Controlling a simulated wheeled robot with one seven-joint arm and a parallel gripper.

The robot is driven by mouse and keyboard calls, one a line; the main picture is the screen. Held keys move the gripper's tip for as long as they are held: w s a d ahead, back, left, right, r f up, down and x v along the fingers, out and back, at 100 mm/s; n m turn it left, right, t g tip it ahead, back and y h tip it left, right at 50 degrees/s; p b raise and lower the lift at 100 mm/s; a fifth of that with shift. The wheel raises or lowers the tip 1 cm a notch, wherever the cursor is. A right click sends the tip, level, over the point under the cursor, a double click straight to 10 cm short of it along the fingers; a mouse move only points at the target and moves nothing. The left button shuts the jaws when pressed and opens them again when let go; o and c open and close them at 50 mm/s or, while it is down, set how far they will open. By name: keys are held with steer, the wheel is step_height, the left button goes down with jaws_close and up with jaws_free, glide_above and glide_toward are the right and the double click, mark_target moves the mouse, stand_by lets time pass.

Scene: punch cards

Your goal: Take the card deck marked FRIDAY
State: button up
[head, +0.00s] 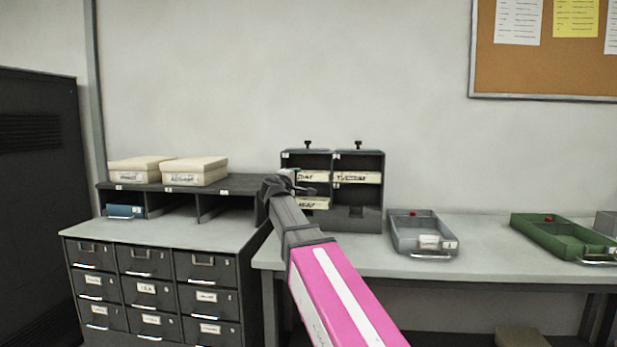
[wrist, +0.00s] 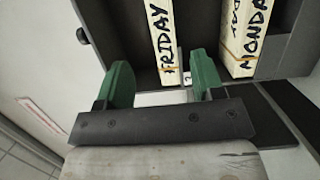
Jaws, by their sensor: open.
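The cream FRIDAY card deck (wrist: 161,40) lies in a dark rack; its handwritten label shows in the wrist view. In the head view, its partly covered label (head: 309,176) is in the upper left slot. My gripper (wrist: 160,80) has green fingers, open and empty, one on either side of the line to the FRIDAY deck's end. The deck's end appears just beyond the fingertips, with no contact visible. In the head view, my gripper (head: 289,184) is at the rack's left column and hides part of it. The MONDAY deck (wrist: 242,42) lies beside it in the wrist view.
The rack (head: 369,218) stands on a grey table (head: 480,262). Another deck (head: 359,178) lies in its right column. A grey tray (head: 404,234) and a green tray (head: 545,233) are to the right. Cream boxes (head: 195,172) sit on the left shelf unit.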

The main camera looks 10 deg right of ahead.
mark_target(306, 177)
steer(key=x, duration=0.3)
steer(key=shift+w+d, duration=0.2)
steer(key=shift+w, duration=0.15)
steer(key=shift+d+x, duration=0.15)
steer(key=shift+x, duration=1.15)
steer(key=shift+d+x, duration=0.15)
steer(key=shift+x, duration=1.2)
steer(key=shift+s+f, duration=0.2)
steer(key=shift+s, duration=0.05)
jaws_close()
